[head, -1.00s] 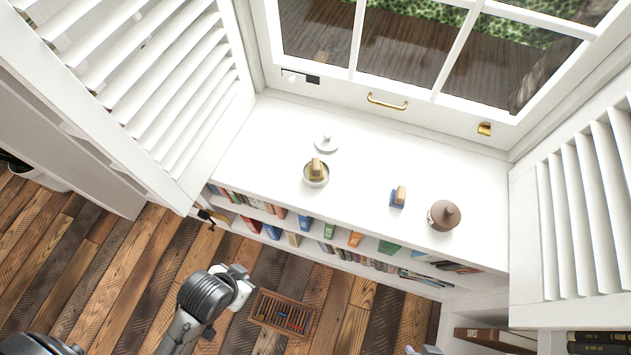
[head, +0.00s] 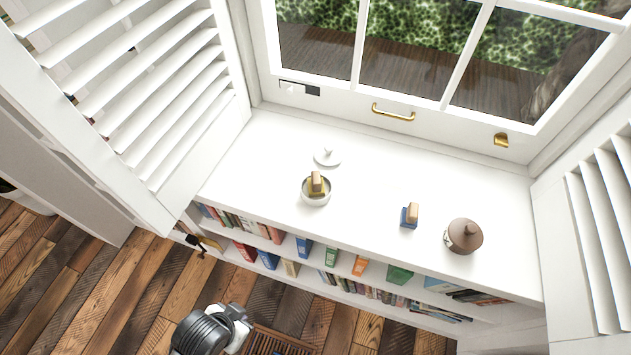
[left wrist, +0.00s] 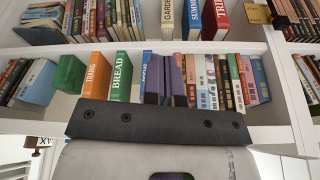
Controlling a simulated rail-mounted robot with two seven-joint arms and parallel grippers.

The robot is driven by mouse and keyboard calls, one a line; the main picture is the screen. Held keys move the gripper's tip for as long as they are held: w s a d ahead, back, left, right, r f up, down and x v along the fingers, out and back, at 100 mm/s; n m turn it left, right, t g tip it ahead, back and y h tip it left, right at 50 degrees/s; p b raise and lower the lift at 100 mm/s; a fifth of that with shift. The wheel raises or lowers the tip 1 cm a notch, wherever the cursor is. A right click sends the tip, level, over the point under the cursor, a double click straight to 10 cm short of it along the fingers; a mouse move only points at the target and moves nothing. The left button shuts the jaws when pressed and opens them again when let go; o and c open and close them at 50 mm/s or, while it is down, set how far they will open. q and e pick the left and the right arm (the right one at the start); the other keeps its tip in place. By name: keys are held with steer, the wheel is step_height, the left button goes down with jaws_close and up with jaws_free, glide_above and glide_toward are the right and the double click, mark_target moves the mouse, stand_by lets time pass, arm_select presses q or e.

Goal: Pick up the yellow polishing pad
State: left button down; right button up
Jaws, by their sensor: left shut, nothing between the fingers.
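The yellow polishing pad (head: 316,189) has a tan wooden block-like grip on top. It sits in or on a small round metal-rimmed bowl (head: 316,199) on the white shelf top; how deep it sits is hard to tell. My left gripper (head: 238,322) is low in the head view, over the floor in front of the bookcase, well apart from the pad. It is shut and empty. The left wrist view shows a dark part of it (left wrist: 155,122) facing shelved books; the pad is not visible there. My right gripper is not in view.
A blue pad with a tan grip (head: 410,216) and a brown lidded pot (head: 464,236) stand to the right. A white lid with a knob (head: 327,157) lies behind the bowl. Louvred shutters (head: 150,100) flank the white top (head: 370,180). A slatted wooden crate (head: 275,342) is on the floor.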

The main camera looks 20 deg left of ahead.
arm_select(q)
steer(key=c, duration=1.8)
jaws_free()
steer(key=shift+c, duration=0.2)
steer(key=o, duration=1)
steer(key=shift+c, duration=0.2)
